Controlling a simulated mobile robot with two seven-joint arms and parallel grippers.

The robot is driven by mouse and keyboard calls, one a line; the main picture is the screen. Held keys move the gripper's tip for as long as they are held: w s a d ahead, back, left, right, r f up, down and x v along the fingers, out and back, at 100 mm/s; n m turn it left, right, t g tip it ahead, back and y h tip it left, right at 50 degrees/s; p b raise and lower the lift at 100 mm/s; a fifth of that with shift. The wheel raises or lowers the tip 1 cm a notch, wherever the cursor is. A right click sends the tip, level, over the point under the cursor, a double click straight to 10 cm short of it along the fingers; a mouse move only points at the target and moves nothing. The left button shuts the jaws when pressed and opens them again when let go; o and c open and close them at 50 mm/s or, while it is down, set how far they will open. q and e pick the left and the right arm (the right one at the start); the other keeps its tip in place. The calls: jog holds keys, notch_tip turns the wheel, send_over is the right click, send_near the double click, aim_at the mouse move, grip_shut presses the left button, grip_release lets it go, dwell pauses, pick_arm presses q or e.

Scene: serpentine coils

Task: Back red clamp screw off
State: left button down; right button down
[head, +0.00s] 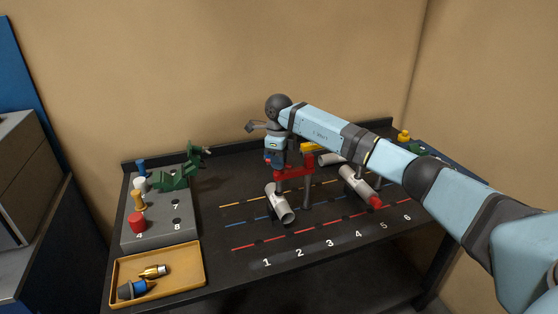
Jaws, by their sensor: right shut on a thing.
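The red clamp (294,172) stands near the middle of the black table, between the two white-grey cylinders. My right gripper (270,163) reaches in over the table from the right and points down at the clamp's left end. It is shut on the red clamp screw there; the fingers and wrist hide most of the screw, so its turn and depth cannot be told. My left gripper is not in view.
A white-grey cylinder (280,207) lies in front of the clamp; another with a red end (359,185) lies right. A grey block (158,229) with coloured pegs and a green clamp (173,181) stands left. A tan tray (187,278) holds small parts. The front right table is clear.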

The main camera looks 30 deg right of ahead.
dwell(0.9)
jog(key=c, duration=1)
grip_release()
notch_tip(320, 180, up, 14)
jog(key=shift+f+b, duration=0.1)
jog(key=shift+b, duration=0.45)
